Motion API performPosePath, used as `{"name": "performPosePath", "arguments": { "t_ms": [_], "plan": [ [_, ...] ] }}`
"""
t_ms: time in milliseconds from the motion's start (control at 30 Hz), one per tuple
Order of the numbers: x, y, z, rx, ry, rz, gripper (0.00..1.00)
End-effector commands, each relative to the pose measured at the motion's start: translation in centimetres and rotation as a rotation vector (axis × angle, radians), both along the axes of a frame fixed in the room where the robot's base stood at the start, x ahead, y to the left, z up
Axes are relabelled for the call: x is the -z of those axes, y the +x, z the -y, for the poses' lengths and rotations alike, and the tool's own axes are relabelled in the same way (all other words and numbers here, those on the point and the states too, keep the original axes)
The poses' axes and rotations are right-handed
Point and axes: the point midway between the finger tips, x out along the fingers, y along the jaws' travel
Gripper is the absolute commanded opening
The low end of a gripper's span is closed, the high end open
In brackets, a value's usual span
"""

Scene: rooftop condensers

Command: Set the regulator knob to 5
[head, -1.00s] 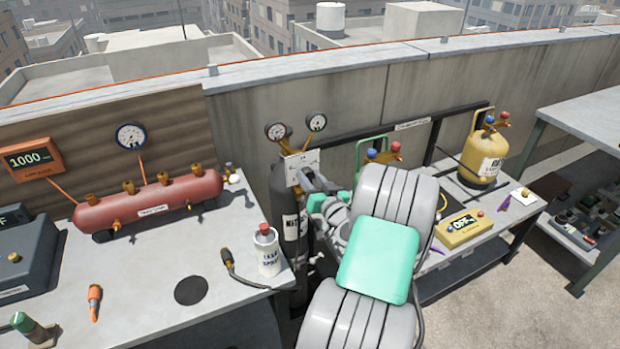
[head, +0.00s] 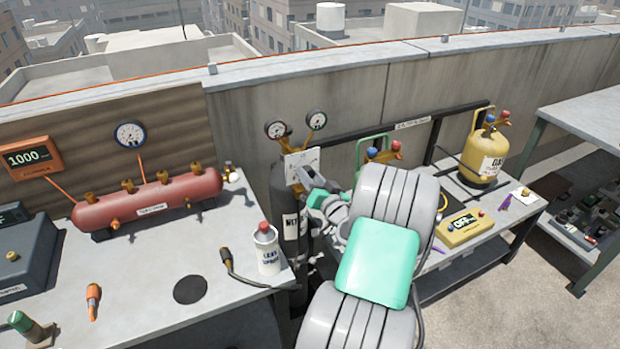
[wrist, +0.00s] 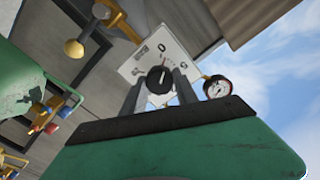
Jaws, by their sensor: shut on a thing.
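The regulator knob (wrist: 159,78) is a dark round knob with a pale pointer mark, set on a white dial plate (wrist: 145,62) with printed marks. The pointer appears to face up toward the plate's upper marks; its exact setting is too small to read. My gripper (wrist: 158,86) has one finger on each side of the knob and is shut on it. In the head view the plate (head: 301,163) sits above the dark nitrogen cylinder (head: 290,200), with my gripper (head: 303,183) at its lower part. The knob is hidden there by my gripper.
Two gauges (head: 277,130) stand above the plate. A spray can (head: 267,252) and a red manifold (head: 150,203) are on the left bench. A yellow cylinder (head: 483,158) and a yellow meter (head: 465,229) are on the right bench. A parapet wall (head: 400,100) runs behind.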

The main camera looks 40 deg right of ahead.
Motion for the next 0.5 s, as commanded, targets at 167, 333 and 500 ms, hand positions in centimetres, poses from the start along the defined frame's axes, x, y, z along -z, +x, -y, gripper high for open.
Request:
{"name": "performPosePath", "arguments": {
  "t_ms": [167, 333, 500],
  "plan": [
    [0.08, 0.01, 0.00, -0.001, 0.154, 0.046, 0.00],
    [0.05, 0.01, 0.01, 0.000, 0.310, 0.091, 0.00],
    [0.01, 0.00, 0.02, 0.000, 0.465, 0.136, 0.00]
  ]
}}
